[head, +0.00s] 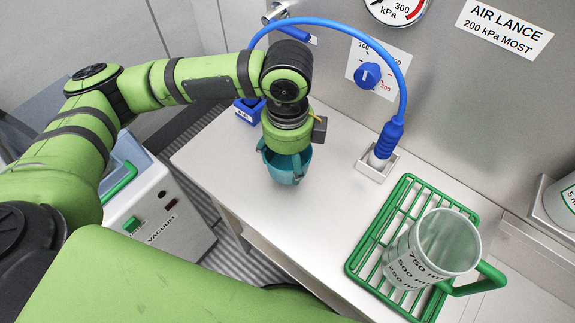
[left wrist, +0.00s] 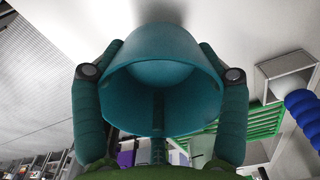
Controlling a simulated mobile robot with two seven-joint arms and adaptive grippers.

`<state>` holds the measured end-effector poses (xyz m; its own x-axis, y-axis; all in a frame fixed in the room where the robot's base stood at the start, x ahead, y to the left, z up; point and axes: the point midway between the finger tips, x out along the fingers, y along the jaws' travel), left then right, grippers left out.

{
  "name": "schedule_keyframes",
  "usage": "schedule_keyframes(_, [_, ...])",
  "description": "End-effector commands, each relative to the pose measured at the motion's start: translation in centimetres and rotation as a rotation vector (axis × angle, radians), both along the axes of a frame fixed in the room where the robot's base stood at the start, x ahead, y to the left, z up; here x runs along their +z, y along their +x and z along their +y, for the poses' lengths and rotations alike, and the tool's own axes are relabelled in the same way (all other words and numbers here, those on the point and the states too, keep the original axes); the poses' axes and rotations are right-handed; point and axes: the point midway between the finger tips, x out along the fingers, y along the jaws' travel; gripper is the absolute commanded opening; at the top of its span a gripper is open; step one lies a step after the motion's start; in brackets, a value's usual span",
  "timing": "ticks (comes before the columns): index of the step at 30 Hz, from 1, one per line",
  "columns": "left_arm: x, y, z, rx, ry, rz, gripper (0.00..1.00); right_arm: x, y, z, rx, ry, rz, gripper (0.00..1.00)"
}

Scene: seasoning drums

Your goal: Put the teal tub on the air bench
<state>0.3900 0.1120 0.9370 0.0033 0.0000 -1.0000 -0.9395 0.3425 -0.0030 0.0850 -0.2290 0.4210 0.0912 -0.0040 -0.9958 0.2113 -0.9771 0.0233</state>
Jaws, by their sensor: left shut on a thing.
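The teal tub (head: 279,171) is under my left gripper (head: 284,157) at the left part of the air bench (head: 235,165) in the head view. In the left wrist view the tub (left wrist: 150,100) fills the middle, and I look into its open mouth. The two fingers of my left gripper (left wrist: 160,72) are shut on its sides. The tub is over the bench top; I cannot tell whether its base touches. My gripper hides much of its rim in the head view. My right gripper is not in view.
A blue air lance (head: 388,138) with an arching hose stands in a holder right of the tub. Farther right, a clear measuring jug (head: 430,250) stands on a green rack (head: 368,240). Bare bench lies in front.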

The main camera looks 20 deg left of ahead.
Motion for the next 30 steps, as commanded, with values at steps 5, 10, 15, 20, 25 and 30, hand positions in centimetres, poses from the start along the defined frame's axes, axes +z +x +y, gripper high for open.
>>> schedule_keyframes(5, [-2.4, -0.1, 0.1, 0.0, 0.002, 0.006, 0.4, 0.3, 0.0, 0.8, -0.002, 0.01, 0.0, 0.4])
schedule_keyframes(10, [-4.0, 0.0, 0.1, 0.0, 0.001, 0.002, 0.4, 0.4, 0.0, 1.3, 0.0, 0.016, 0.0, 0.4])
schedule_keyframes(15, [-4.0, 0.0, 0.1, 0.0, 0.0, 0.001, 0.4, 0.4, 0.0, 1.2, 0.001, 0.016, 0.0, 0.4])
schedule_keyframes(20, [-4.2, 0.0, 0.0, 0.001, 0.001, 0.002, 0.4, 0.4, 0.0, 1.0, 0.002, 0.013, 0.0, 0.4])
schedule_keyframes(25, [-4.3, 0.0, 0.0, 0.001, 0.001, 0.002, 0.98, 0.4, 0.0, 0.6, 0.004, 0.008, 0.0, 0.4])
schedule_keyframes(30, [-4.3, 0.0, 0.0, 0.0, 0.001, 0.002, 0.98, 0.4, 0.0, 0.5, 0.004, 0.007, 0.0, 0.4])
